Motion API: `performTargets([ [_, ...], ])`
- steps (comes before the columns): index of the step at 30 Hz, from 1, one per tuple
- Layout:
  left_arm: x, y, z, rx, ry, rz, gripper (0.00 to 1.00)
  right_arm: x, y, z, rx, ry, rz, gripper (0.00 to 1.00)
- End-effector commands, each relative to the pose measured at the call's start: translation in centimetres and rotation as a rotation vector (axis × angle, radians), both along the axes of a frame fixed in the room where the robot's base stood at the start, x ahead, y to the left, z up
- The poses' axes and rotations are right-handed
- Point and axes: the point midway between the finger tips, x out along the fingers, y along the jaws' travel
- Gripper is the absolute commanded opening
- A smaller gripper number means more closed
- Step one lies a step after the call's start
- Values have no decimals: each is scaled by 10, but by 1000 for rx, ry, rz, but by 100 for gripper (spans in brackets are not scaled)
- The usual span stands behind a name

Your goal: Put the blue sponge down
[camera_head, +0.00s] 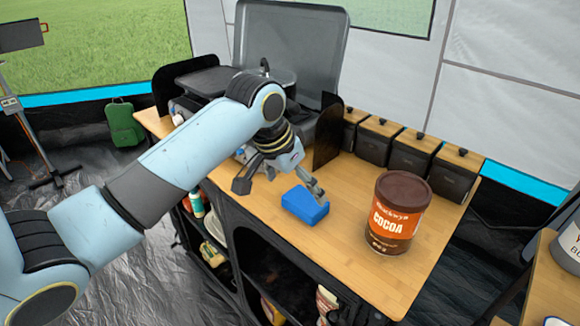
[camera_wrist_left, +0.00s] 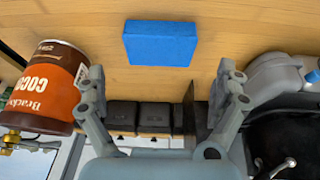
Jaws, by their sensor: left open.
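The blue sponge (camera_head: 304,205) lies flat on the wooden counter top, near its front edge, to the left of the cocoa tin. In the left wrist view the sponge (camera_wrist_left: 160,43) sits beyond the fingertips, roughly centred between them, with wood showing around it. My left gripper (camera_head: 281,187) is open and empty, just behind and to the left of the sponge in the head view. Its two fingers stand wide apart in the left wrist view (camera_wrist_left: 168,85). Nothing is between them. My right gripper is in neither view.
A brown and orange cocoa tin (camera_head: 396,214) stands on the counter (camera_head: 360,271) to the right of the sponge. Several black canisters with wooden lids (camera_head: 412,152) line the back edge. A stove with a raised grey lid (camera_head: 291,45) stands behind my left arm.

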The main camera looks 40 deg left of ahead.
Motion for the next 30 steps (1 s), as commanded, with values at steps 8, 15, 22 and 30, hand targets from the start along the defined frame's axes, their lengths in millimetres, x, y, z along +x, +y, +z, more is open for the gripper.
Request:
performTargets([
  [8,-19,3,46,0,-1,0,100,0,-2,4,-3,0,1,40],
  [15,-23,3,55,-1,1,0,100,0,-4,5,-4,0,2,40],
  [22,-23,3,55,-1,1,1,100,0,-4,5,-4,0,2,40],
  [30,-27,1,52,1,4,-1,100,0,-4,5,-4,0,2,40],
])
